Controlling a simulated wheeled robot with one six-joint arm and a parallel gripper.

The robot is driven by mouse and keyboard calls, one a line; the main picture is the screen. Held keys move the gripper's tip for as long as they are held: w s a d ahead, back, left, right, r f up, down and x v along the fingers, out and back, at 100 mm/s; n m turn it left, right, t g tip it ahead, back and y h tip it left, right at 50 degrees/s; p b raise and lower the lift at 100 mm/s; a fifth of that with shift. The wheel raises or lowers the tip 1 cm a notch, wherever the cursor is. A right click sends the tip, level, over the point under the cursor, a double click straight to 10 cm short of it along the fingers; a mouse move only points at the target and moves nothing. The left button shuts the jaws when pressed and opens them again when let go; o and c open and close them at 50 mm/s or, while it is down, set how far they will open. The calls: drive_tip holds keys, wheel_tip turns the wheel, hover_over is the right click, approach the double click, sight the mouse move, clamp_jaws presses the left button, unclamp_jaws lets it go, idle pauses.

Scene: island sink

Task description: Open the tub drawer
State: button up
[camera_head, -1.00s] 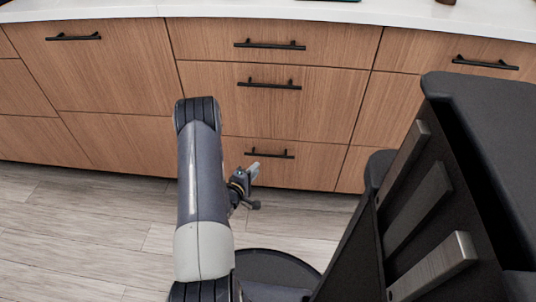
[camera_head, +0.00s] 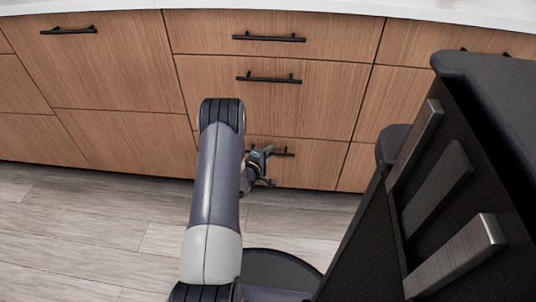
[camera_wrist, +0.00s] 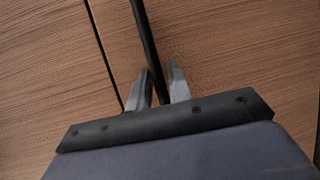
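Wood-fronted drawers with black bar handles stand ahead, all flush in the head view; none is labelled as the tub drawer. My gripper (camera_head: 262,160) is at the bottom middle drawer (camera_head: 318,165), over the left part of its black handle (camera_head: 283,154). In the wrist view, my gripper (camera_wrist: 160,85) has its two grey fingers apart, with the black handle bar (camera_wrist: 147,35) running down between them. The fingers do not look closed on the bar. Whether either finger touches it cannot be told.
Above are the middle drawer (camera_head: 330,98) with its handle (camera_head: 268,78) and the top drawer (camera_head: 340,35). A white countertop (camera_head: 450,12) runs along the top. The wood-plank floor (camera_head: 90,225) in front of the cabinets is clear.

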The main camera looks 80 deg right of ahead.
clamp_jaws()
drive_tip(key=shift+a, duration=0.15)
